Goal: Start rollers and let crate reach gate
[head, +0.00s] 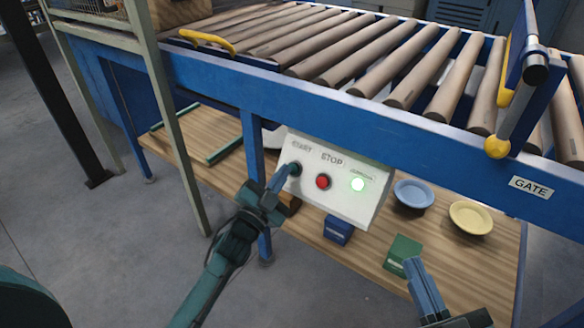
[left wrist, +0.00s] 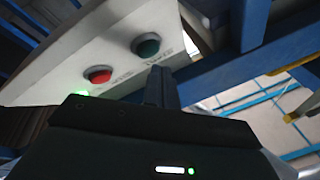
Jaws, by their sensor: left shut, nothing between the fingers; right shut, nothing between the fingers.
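A white control box (head: 333,178) hangs under the roller conveyor. It has a dark green START button (head: 296,168), a red STOP button (head: 323,181) and a green lamp (head: 358,184) that is lit. My left gripper (head: 284,177) is shut and empty, its tips at the START button; I cannot tell whether they touch. In the left wrist view the green button (left wrist: 146,45) shows just beyond the fingers (left wrist: 160,87). A brown box (head: 178,11), perhaps the crate, is partly visible at the top left. The blue gate (head: 530,95) stands at the right above its GATE label (head: 531,187). My right gripper (head: 425,280) is shut and empty.
Tan rollers (head: 345,60) run between blue rails (head: 300,98). A wooden shelf (head: 460,262) below holds a blue bowl (head: 413,193), a yellow bowl (head: 471,217), a blue box (head: 338,230) and a green box (head: 402,254). A pale post (head: 160,100) stands left.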

